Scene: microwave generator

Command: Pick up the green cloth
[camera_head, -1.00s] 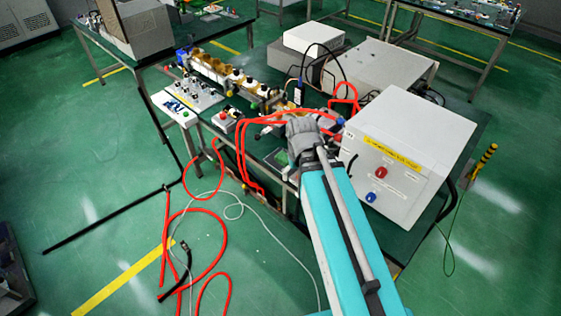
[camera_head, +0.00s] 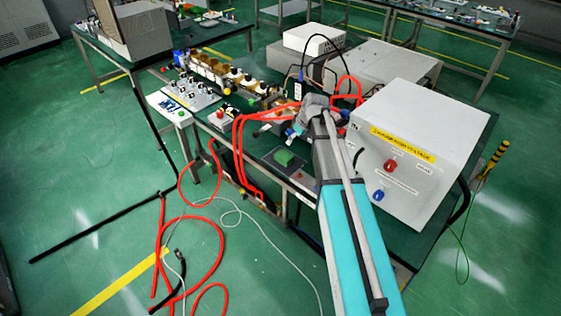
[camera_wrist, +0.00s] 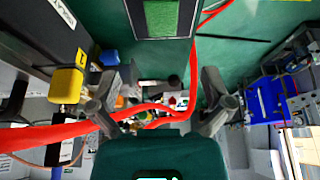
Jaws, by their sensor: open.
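The green cloth (camera_head: 285,158) lies as a small flat green piece on a dark square pad (camera_head: 268,160) near the front edge of the table, just left of my arm in the head view. In the wrist view the cloth (camera_wrist: 161,17) shows at the top centre, framed by the dark pad. My gripper (camera_wrist: 160,95) is open, with its two fingers spread wide and apart from the cloth. In the head view my gripper's fingertips are largely hidden by my arm.
A red hose (camera_wrist: 70,132) crosses the wrist view near the fingers. A big white high-voltage box (camera_head: 420,140) stands right of my arm. Red hoses (camera_head: 238,150) hang over the table edge on the left. A small grey box with buttons (camera_head: 222,118) sits left.

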